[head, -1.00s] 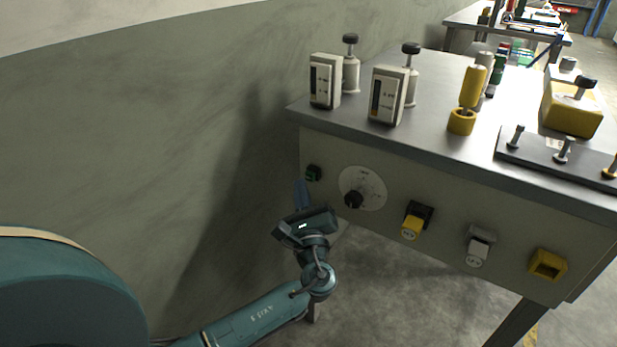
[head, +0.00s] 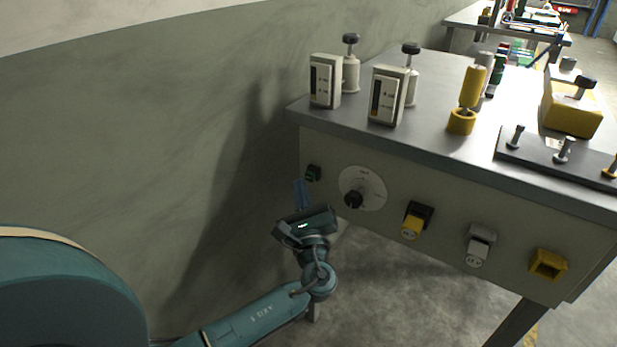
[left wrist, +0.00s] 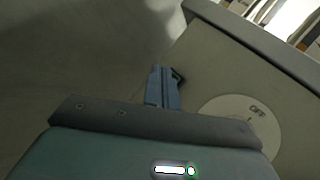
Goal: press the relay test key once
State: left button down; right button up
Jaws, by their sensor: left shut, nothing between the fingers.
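A small green key in a dark square housing (head: 313,173) sits at the left end of the bench's front panel. I take it as the relay test key, though no label on it is readable. My left gripper (head: 299,183) is shut and empty, its blue fingers pointing up just left of the key. In the left wrist view the shut fingers (left wrist: 157,70) partly cover the key (left wrist: 179,77), of which a dark and green edge shows at their right. I cannot tell whether the fingertips touch it. My right gripper is not in view.
A round dial with a black knob (head: 354,198) is right of the key. Yellow (head: 413,222) and white (head: 479,247) tagged parts and a yellow socket (head: 547,264) follow along the panel. Two meters (head: 325,82) (head: 388,95) stand on the bench top. A wall is at left.

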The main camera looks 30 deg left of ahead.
pick_arm(q)
jog(key=shift+w, duration=0.45)
jog(key=shift+w+b, duration=0.4)
jog(key=shift+w, duration=0.05)
dwell(0.7)
jog(key=shift+s, duration=0.1)
jog(key=shift+s+p, duration=0.4)
jog(key=shift+s, duration=0.4)
jog(key=shift+s+a+p, duration=0.2)
jog(key=shift+s+p, duration=0.8)
jog(key=shift+s, duration=1.5)
